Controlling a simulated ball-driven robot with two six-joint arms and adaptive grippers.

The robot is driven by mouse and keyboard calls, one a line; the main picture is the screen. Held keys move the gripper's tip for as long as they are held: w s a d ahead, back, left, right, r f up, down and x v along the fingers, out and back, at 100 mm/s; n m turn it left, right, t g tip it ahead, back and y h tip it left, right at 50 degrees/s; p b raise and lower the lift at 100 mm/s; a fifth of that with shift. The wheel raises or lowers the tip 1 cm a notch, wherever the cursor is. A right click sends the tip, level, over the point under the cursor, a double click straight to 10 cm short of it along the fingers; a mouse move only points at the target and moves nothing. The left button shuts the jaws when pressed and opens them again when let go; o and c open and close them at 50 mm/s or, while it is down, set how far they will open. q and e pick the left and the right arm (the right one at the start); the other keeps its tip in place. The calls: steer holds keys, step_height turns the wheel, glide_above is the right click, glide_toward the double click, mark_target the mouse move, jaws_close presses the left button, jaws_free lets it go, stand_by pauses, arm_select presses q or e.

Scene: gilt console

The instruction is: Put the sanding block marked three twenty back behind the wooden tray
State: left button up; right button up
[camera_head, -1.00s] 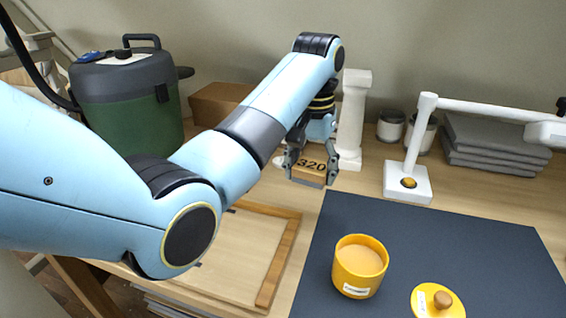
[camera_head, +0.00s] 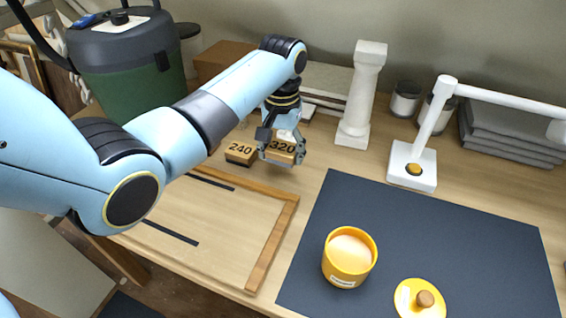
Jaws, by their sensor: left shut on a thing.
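The sanding block marked 320 (camera_head: 284,149) is between the fingers of my left gripper (camera_head: 281,155), which is shut on it. It is just behind the back right corner of the wooden tray (camera_head: 272,246); I cannot tell whether it touches the table. A second block marked 240 (camera_head: 240,152) sits behind the tray, just left of the 320 block. My left arm covers the tray's back left part. My right gripper is not in view.
A white column (camera_head: 362,95) stands behind right of the gripper. A dark mat (camera_head: 420,225) holds a yellow pot (camera_head: 349,262) and its lid (camera_head: 419,299). A white lamp base (camera_head: 412,168), grey stack (camera_head: 510,138), brown box (camera_head: 219,62) and green canister (camera_head: 130,72) stand around.

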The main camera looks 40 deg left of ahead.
mark_target(283, 171)
arm_select(q)
steer(key=shift+w+a+f, duration=0.15)
steer(key=shift+w+f, duration=0.05)
steer(key=shift+w, duration=0.05)
steer(key=shift+f, duration=0.3)
step_height(283, 171, down, 3)
steer(key=shift+r, duration=0.2)
steer(key=shift+f, duration=0.4)
steer(key=shift+f, duration=0.1)
steer(key=o, duration=1.2)
steer(key=shift+o, duration=0.2)
step_height(283, 171, up, 12)
steer(key=shift+r, duration=0.15)
